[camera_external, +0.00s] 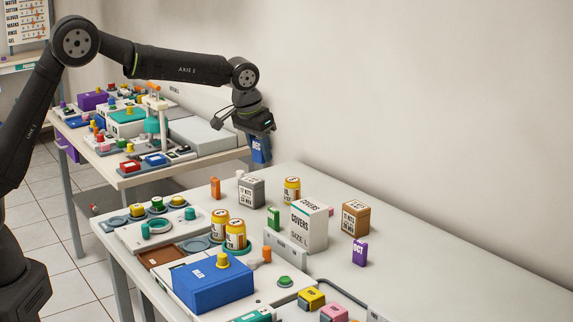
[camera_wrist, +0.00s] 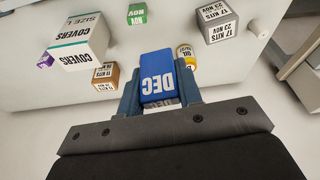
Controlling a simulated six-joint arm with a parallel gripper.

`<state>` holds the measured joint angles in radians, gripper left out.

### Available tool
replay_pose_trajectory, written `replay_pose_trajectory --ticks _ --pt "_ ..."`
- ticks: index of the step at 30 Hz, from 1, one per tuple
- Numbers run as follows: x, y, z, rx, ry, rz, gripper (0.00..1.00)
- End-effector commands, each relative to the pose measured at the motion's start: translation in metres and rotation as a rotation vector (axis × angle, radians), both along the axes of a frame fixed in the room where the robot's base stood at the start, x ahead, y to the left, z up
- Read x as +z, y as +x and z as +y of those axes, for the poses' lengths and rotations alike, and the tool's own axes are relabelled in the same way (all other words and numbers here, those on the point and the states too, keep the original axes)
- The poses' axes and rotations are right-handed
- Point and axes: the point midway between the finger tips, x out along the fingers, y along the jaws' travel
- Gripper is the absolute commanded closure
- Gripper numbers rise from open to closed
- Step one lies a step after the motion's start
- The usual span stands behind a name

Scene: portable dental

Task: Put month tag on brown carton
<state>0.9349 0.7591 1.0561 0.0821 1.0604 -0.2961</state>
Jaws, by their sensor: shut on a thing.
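My gripper (camera_external: 259,132) is shut on a blue month tag (camera_external: 261,151), held in the air beyond the far left end of the near table. In the wrist view the blue tag (camera_wrist: 158,78) reads DEC and sits between the two fingers of my gripper (camera_wrist: 158,96). The brown carton (camera_external: 355,218) stands upright on the far right part of the table, away from my gripper; it also shows in the wrist view (camera_wrist: 105,77). A purple tag reading OCT (camera_external: 360,253) stands in front of the carton. A green NOV tag (camera_wrist: 137,14) also stands on the table.
A large white COVERS box (camera_external: 309,225) stands left of the brown carton. A grey carton (camera_external: 251,191) and a yellow-topped jar (camera_external: 292,190) stand near the far edge. Trays with a blue box (camera_external: 212,285) fill the near left. The table right of the brown carton is clear.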

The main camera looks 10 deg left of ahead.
Motion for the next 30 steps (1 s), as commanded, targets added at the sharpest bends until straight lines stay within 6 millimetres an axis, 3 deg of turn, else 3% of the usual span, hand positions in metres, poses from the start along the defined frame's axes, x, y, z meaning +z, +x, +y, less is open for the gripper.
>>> replay_pose_trajectory --ticks 1,6,9,15,21,30 --pt "-0.001 -0.021 -0.023 -0.023 -0.001 -0.002 0.90" --pt "-0.002 -0.087 -0.082 -0.064 -0.005 -0.009 0.90" --pt "-0.002 -0.121 -0.107 -0.082 -0.008 -0.010 0.90" --pt "-0.003 -0.168 -0.136 -0.104 -0.013 -0.016 0.90" --pt "-0.004 -0.200 -0.153 -0.120 -0.016 -0.018 0.90" --pt "-0.060 -0.195 -0.150 -0.115 -0.013 -0.018 0.90"
